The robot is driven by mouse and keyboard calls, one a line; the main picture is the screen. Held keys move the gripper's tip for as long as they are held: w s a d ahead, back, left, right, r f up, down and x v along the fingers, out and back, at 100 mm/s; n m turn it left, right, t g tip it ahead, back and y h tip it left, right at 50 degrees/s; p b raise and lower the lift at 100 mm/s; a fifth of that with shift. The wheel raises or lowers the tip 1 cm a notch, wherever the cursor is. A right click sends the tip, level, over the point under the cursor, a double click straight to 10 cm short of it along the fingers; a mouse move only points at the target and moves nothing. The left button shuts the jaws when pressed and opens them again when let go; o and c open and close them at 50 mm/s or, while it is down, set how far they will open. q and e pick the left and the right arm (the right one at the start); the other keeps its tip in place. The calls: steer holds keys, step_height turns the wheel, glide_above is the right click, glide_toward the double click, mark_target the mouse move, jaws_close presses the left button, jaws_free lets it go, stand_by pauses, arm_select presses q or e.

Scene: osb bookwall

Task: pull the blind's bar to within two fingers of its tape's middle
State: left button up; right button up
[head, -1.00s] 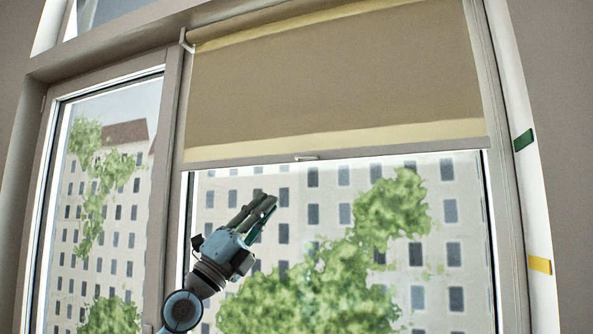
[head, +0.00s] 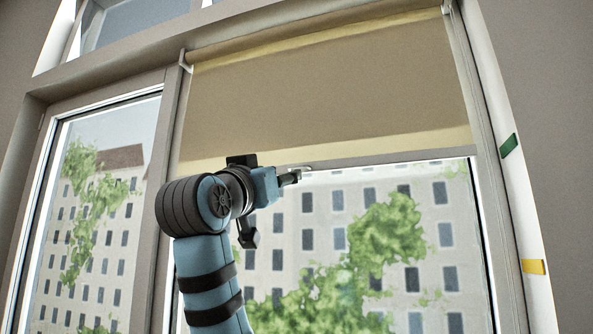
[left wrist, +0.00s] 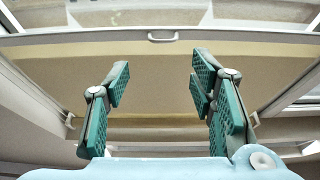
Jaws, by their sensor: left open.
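The tan blind (head: 320,95) covers the upper part of the large window. Its grey bar (head: 400,157) runs along the lower edge, with a small pull handle (head: 303,168) at mid-width. My left gripper (head: 291,178) is raised to the handle, which it partly hides in the head view. In the left wrist view the two green-padded fingers (left wrist: 162,72) are open and empty. The handle (left wrist: 162,37) shows beyond the fingertips, centred between them. A green tape (head: 508,145) and a lower yellow tape (head: 534,266) mark the white strip on the right. My right gripper is not in view.
A narrower window pane (head: 95,220) in a grey frame is to the left. The window frame's right post (head: 495,190) stands between the blind and the tapes. The glass below the bar is unobstructed except for my left arm.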

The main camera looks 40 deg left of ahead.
mark_target(298, 167)
arm_select(q)
steer(key=p+x, duration=0.2)
steer(key=x, duration=0.2)
steer(key=p+x, duration=0.2)
steer(key=x, duration=0.2)
steer(key=r+p+x, duration=0.1)
steer(key=p+x, duration=0.2)
steer(key=x, duration=0.1)
steer(key=shift+w+a, duration=0.15)
steer(key=shift+w, duration=0.15)
steer(key=shift+w+a, duration=0.1)
steer(key=shift+f, duration=0.1)
steer(key=shift+s, duration=0.2)
jaws_close()
